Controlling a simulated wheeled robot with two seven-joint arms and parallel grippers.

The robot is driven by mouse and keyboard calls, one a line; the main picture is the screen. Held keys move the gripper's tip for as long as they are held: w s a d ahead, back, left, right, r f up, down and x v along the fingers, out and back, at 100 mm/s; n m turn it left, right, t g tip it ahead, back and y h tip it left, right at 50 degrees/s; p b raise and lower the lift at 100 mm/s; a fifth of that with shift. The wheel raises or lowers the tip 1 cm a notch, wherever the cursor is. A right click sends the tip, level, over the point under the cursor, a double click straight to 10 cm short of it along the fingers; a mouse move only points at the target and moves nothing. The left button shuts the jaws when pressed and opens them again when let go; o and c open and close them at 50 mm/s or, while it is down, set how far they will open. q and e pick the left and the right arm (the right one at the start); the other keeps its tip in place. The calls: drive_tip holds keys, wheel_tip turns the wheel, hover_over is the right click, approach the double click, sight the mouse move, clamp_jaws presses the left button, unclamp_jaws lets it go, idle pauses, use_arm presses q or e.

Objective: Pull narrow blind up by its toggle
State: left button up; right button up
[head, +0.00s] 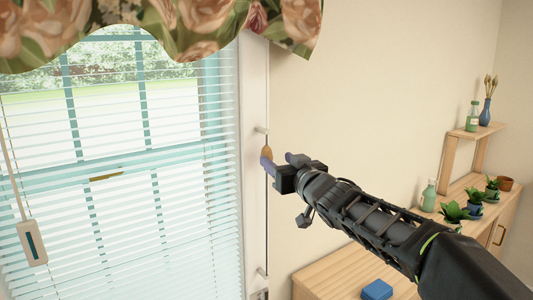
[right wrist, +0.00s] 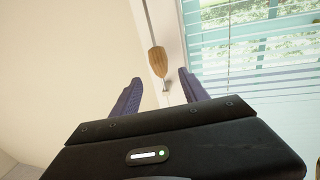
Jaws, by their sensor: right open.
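The window blind (head: 190,190) has thin white slats and hangs lowered across the window at the left of the head view. A wooden toggle (head: 267,153) hangs on a thin cord beside the window frame, partly hidden by my right gripper (head: 281,162). In the right wrist view the toggle (right wrist: 158,62) shows whole, just beyond the tips of my right gripper (right wrist: 160,79) and roughly centred between them. The two fingers are apart and hold nothing. My left gripper is not in view.
A floral valance (head: 190,25) hangs over the window top. A white pull with a dark slot (head: 32,242) hangs at the left. A wooden cabinet (head: 335,275) with a blue box (head: 377,290), several potted plants and bottles stands at the right. The wall is bare.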

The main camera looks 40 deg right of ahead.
sight(269, 154)
drive_tip(key=x, duration=0.8)
drive_tip(key=shift+p, duration=0.35)
drive_tip(key=shift+s, duration=0.1)
drive_tip(key=shift+a, duration=0.1)
drive_tip(key=shift+c, duration=0.3)
clamp_jaws()
idle(0.5)
